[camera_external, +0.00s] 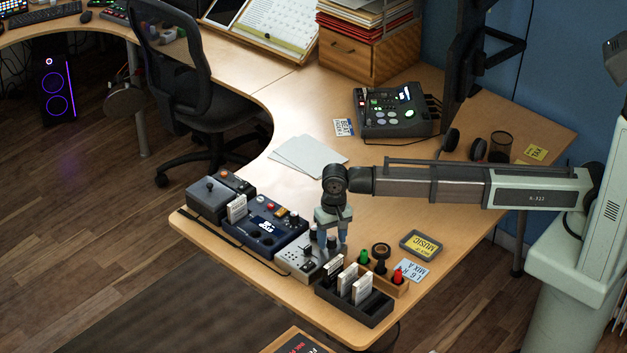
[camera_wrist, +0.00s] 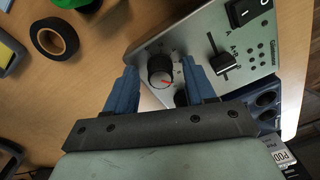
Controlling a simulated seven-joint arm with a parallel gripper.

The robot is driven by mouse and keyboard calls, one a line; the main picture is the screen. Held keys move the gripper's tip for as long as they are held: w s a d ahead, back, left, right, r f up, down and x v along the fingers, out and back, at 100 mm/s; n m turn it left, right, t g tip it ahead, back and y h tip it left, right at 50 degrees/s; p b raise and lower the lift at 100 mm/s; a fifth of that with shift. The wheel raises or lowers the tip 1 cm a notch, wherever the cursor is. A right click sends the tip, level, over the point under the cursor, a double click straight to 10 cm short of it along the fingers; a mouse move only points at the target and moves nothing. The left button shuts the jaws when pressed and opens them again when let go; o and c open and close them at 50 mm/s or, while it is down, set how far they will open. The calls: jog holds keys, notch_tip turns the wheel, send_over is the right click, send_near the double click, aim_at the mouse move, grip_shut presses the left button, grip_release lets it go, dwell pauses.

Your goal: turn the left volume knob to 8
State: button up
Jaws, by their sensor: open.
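A silver control panel (camera_external: 291,254) sits near the desk's front edge, in the external view, and fills much of the wrist view (camera_wrist: 205,45). My gripper (camera_wrist: 160,84) is open above it, with blue fingers pointing down. A dark round knob (camera_wrist: 160,72) with a pale face and a red pointer line stands between the fingertips in the wrist view, with a gap visible on each side. The numbers around it are too small to read. A second dark knob (camera_wrist: 181,99) is partly hidden by the right finger and gripper body. In the external view, my gripper (camera_external: 334,238) partly hides the knobs.
The panel also has a slider (camera_wrist: 224,66) and a black switch (camera_wrist: 241,13). A dark blue device (camera_external: 263,230) adjoins it on the left. A black card holder (camera_external: 352,308), a black tape roll (camera_external: 381,251) and green and red items stand on the right.

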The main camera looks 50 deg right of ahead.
aim_at(333, 237)
notch_tip(333, 237, up, 14)
jog(key=shift+d+f, duration=0.15)
dwell(0.5)
dwell(0.3)
